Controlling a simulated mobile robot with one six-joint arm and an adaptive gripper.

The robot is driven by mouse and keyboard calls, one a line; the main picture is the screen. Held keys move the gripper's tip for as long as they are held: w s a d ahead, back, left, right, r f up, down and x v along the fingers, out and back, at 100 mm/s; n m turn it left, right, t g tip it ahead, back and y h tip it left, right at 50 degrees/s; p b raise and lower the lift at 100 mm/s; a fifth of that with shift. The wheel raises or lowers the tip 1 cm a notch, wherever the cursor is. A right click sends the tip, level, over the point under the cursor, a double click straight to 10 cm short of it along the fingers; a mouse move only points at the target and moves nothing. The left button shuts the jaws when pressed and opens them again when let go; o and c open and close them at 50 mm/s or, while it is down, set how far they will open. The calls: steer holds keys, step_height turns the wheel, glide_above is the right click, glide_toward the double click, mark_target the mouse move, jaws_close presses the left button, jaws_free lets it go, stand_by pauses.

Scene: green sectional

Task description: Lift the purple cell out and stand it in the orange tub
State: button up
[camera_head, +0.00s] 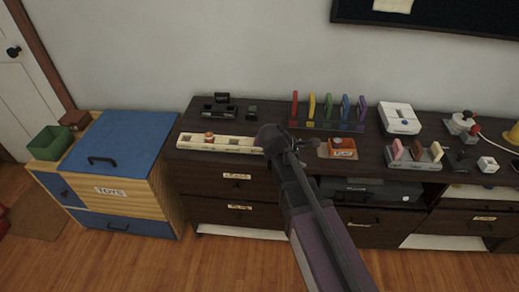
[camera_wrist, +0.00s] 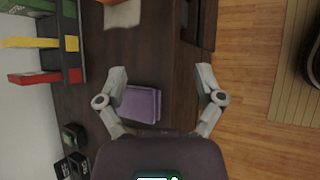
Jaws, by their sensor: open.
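My gripper (camera_wrist: 160,87) is open in the wrist view, with a finger on each side and nothing between the tips. A purple squarish block (camera_wrist: 140,104) lies below and between the fingers, nearer the left one. I cannot tell whether it sits in a holder; my palm covers the area behind it. In the head view my arm hides this block, and my gripper (camera_head: 303,144) is over the front of the dark cabinet top. A small orange box-like thing (camera_head: 342,147) with a pale patch stands just right of my gripper; I cannot tell if it is the tub.
A cream slotted bar (camera_head: 222,144) lies left of my gripper. A rack with several coloured upright plates (camera_head: 328,125) stands behind. A pink-and-brown holder (camera_head: 415,156) and a white device (camera_head: 399,118) are to the right. A blue-lidded toy chest (camera_head: 120,142) stands at left.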

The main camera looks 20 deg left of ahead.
steer(key=a+n+t+b, duration=0.35)
steer(key=a+n, duration=0.35)
steer(key=a, duration=0.5)
steer(key=n+t+y+b, duration=0.1)
steer(key=n+t+b, duration=0.15)
steer(key=n, duration=0.25)
glide_toward(256, 140)
steer(key=s, duration=0.2)
steer(key=shift+w+a+r, duration=0.2)
steer(key=shift+r, duration=0.05)
steer(key=b+x, duration=0.2)
steer(key=x, duration=0.5)
steer(key=shift+f+b, duration=0.1)
steer(key=shift+b, duration=0.25)
steer(key=shift+x, duration=0.8)
steer(key=shift+r+b+x, duration=0.2)
steer(key=shift+b+x, duration=0.95)
steer(key=shift+x, duration=1.45)
steer(key=shift+w, duration=0.15)
